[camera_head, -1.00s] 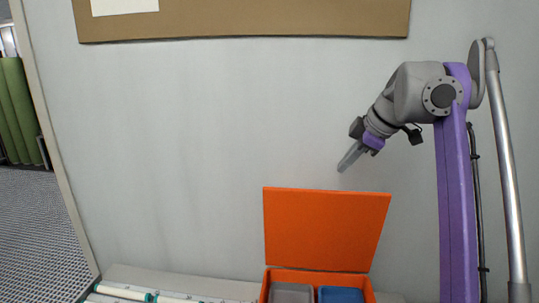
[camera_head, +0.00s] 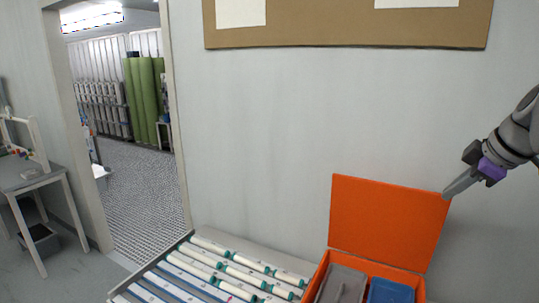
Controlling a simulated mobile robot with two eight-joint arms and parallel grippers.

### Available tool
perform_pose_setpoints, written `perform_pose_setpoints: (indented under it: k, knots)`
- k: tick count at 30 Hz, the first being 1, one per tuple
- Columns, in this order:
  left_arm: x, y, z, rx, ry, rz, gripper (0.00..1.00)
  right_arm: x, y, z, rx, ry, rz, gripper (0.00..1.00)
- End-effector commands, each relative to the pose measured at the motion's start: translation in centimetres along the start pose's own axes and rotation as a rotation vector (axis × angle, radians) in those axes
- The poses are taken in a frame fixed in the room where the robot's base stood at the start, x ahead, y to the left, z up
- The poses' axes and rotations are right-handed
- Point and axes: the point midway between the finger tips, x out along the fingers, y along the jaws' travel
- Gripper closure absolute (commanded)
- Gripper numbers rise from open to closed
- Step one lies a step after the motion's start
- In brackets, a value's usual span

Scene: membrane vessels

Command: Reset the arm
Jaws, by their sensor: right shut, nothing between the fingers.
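My right gripper (camera_head: 458,186) comes in from the right edge, grey with a purple band at its base. Its fingers are shut and empty and point down and left. In the picture its tips lie at the upper right corner of the orange box's raised lid (camera_head: 388,222); I cannot tell how far apart they are in depth. Most of the right arm (camera_head: 515,138) is cut off by the right edge. My left gripper is not in view.
The open orange box (camera_head: 316,282) holds a grey item (camera_head: 342,285) and a blue item (camera_head: 390,291). Left of it, several white tubes with green ends (camera_head: 245,262) lie on a bench. A doorway opens at left, beside a small table (camera_head: 35,179).

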Motion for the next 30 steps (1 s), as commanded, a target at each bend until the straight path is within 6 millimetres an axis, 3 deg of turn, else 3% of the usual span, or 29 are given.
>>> perform_pose_setpoints:
  k: [8,14,21,24,27,30]
  knots:
    - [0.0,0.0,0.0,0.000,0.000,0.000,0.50,5.1,-6.1,-2.2,0.213,-0.043,-0.018,1.00]
    - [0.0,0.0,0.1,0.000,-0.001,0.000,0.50,11.2,-15.6,-1.6,0.427,-0.077,-0.004,1.00]
    - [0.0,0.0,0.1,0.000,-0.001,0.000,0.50,19.2,-30.2,3.2,0.692,-0.087,0.038,1.00]
    - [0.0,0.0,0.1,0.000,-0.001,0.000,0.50,21.6,-35.1,5.6,0.777,-0.080,0.056,1.00]
    - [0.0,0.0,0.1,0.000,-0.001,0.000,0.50,23.3,-38.4,7.6,0.838,-0.073,0.068,1.00]
    - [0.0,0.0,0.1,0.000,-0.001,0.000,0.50,24.2,-40.2,8.7,0.875,-0.068,0.074,1.00]
